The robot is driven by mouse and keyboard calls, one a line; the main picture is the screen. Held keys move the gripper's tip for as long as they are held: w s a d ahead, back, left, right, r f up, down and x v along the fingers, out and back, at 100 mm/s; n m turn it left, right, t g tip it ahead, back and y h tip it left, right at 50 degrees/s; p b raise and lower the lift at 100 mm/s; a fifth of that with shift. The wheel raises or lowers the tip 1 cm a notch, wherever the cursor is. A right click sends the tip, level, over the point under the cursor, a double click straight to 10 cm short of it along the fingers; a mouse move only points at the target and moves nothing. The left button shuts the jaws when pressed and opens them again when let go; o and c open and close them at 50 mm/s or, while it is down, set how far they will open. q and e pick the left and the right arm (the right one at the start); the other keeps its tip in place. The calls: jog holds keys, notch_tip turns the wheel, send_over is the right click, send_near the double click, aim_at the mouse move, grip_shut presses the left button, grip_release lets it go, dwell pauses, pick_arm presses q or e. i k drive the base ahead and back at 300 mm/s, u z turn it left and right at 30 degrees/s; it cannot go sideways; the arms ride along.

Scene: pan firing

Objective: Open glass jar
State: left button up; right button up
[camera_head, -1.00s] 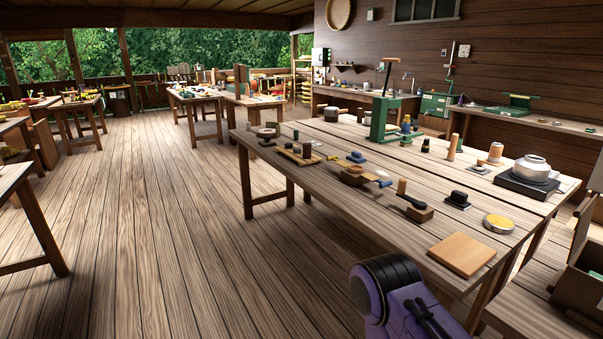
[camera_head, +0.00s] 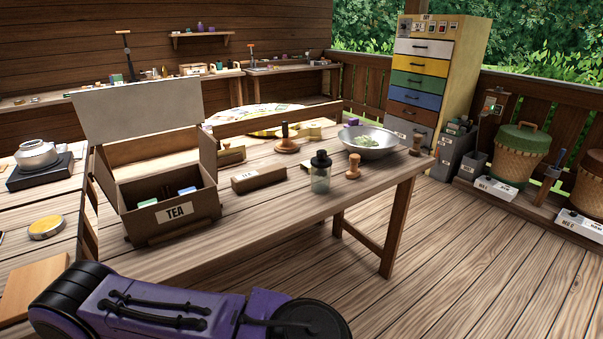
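A clear glass jar (camera_head: 320,174) with a dark lid stands upright near the front edge of the wooden table (camera_head: 290,205). The lid sits on the jar's top. A purple and black arm link of mine crosses the bottom of the view, in front of the table and well below the jar. Neither of my grippers shows.
An open wooden TEA box (camera_head: 165,213) stands left of the jar, with a small labelled wooden block (camera_head: 258,178) between. A wooden stamp (camera_head: 353,166) and a metal bowl with green leaves (camera_head: 368,142) are close right. Open floor (camera_head: 470,245) lies right of the table.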

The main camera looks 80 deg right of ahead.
aim_at(320, 178)
jog(key=z, duration=2.6)
